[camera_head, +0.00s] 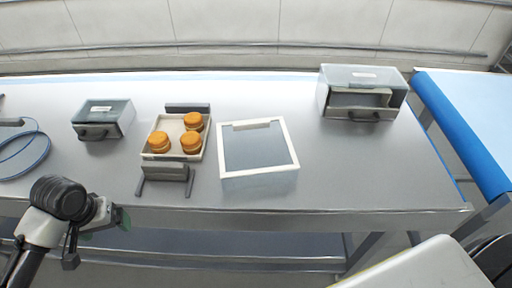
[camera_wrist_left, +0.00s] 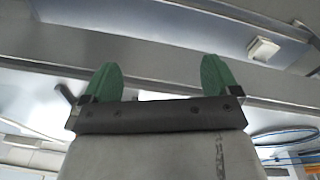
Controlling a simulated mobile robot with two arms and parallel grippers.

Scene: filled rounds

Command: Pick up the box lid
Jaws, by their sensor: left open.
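A square white-rimmed piece with a see-through grey panel (camera_head: 262,153) lies at the middle of the grey table, with a pale strip along its far edge. A clear side shows below its near rim; I cannot tell whether it is a lid alone or a lid on a clear box. My left gripper (camera_head: 108,226) is at the table's near left edge, well left of this piece and apart from it. In the left wrist view its two green fingers (camera_wrist_left: 160,76) stand wide apart with nothing between them. My right gripper is not in view.
A pale tray (camera_head: 155,129) with orange round pieces (camera_head: 191,142) stands left of the white-rimmed piece, between dark grey holders (camera_head: 165,172). A small drawer-like box (camera_head: 103,118) and a blue cable (camera_head: 38,150) are farther left. A larger box (camera_head: 362,92) stands back right. The table's right front is clear.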

